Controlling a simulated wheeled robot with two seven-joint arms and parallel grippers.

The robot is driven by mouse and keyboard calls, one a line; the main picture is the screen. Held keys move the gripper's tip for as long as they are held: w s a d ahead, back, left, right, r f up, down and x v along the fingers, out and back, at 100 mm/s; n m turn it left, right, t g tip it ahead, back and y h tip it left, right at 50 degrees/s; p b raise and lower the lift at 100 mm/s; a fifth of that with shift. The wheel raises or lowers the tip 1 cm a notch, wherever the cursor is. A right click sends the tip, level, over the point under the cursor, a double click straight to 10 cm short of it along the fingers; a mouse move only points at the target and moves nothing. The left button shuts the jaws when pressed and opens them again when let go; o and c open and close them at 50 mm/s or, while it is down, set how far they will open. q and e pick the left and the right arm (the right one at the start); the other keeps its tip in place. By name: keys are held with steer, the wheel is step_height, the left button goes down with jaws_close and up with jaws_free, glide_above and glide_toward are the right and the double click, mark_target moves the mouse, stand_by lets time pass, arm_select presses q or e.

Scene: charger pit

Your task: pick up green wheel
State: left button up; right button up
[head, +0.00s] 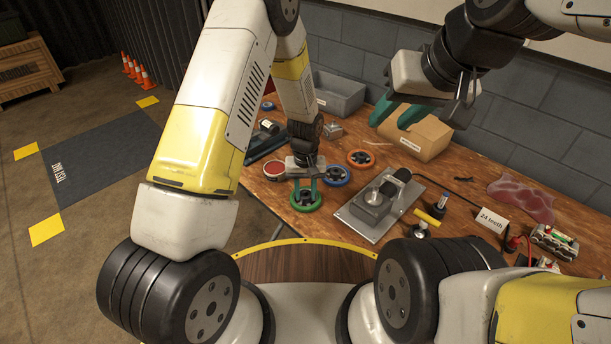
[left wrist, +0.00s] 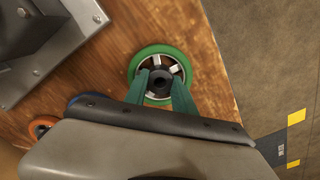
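The green wheel (head: 307,208) lies flat near the front left edge of the wooden table. It also shows in the left wrist view (left wrist: 152,49), with metallic spokes and a dark hub. My left gripper (head: 306,192) points down at the wheel. Its two green fingers stand apart, one on each side of the hub in the left wrist view (left wrist: 160,78). Whether the fingertips touch the wheel is unclear. My right gripper (head: 397,114) is open and empty, raised in front of a cardboard box.
The cardboard box (head: 428,137) and grey bin (head: 340,95) stand further back.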

arm_select(q)
jaws_close()
steer(key=shift+r, duration=0.15)
steer(key=shift+r, duration=0.55)
step_height(320, 180, up, 3)
steer(key=shift+f, duration=0.2)
steer(key=s+d, duration=0.2)
steer(key=s, duration=0.3)
steer(key=s+d, duration=0.2)
steer(key=s, duration=0.3)
steer(key=s+d+r, duration=0.1)
steer(key=s, duration=0.4)
steer(key=shift+d, duration=0.4)
